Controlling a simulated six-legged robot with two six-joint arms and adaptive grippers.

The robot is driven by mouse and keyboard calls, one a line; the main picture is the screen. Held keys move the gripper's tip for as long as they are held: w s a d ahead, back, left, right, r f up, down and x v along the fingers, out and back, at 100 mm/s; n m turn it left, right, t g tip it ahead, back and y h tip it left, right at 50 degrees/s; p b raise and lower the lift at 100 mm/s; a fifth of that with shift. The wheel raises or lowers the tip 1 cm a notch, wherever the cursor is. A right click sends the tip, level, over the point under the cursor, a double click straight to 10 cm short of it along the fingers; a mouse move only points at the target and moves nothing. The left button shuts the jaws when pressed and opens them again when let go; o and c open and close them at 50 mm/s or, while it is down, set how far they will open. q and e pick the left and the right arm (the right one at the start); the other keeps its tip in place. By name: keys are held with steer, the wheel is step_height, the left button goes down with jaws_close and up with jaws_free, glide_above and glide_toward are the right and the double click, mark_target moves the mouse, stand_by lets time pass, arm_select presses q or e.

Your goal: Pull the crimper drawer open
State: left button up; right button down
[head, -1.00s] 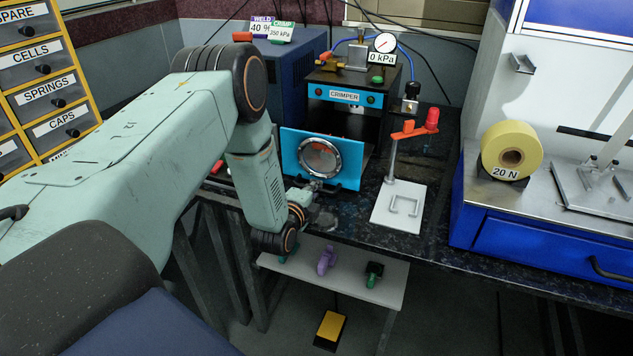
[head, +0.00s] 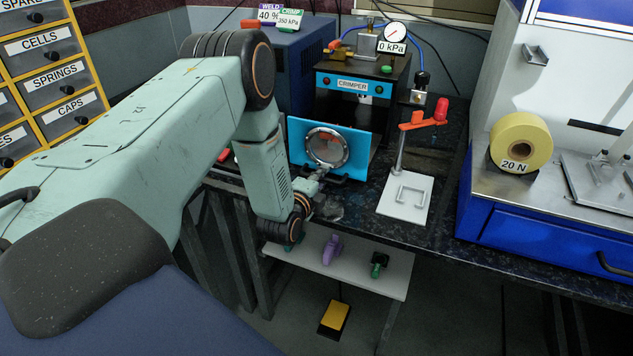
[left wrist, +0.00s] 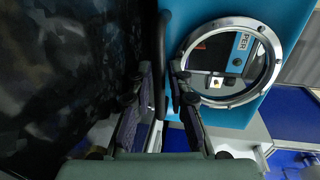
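The crimper drawer (head: 298,135) has a bright blue front with a round metal-rimmed window. In the head view it stands below the CRIMPER label and in front of the dark machine body (head: 396,102). Its blue front also shows in the left wrist view (left wrist: 292,22). The dark handle bar (left wrist: 162,40) runs along the front's lower edge. My left gripper (head: 313,184) is at this handle. My right gripper is not in view.
A stand with an orange lever (head: 421,124) and a white base (head: 408,207) is right of the drawer. A blue box (head: 290,70) is behind. A low shelf (head: 345,270) with small items is below the bench edge.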

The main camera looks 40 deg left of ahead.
arm_select(q)
steer(key=v, duration=1.1)
steer(key=shift+s+r, duration=0.2)
steer(key=shift+s, duration=0.15)
steer(key=shift+s, duration=0.1)
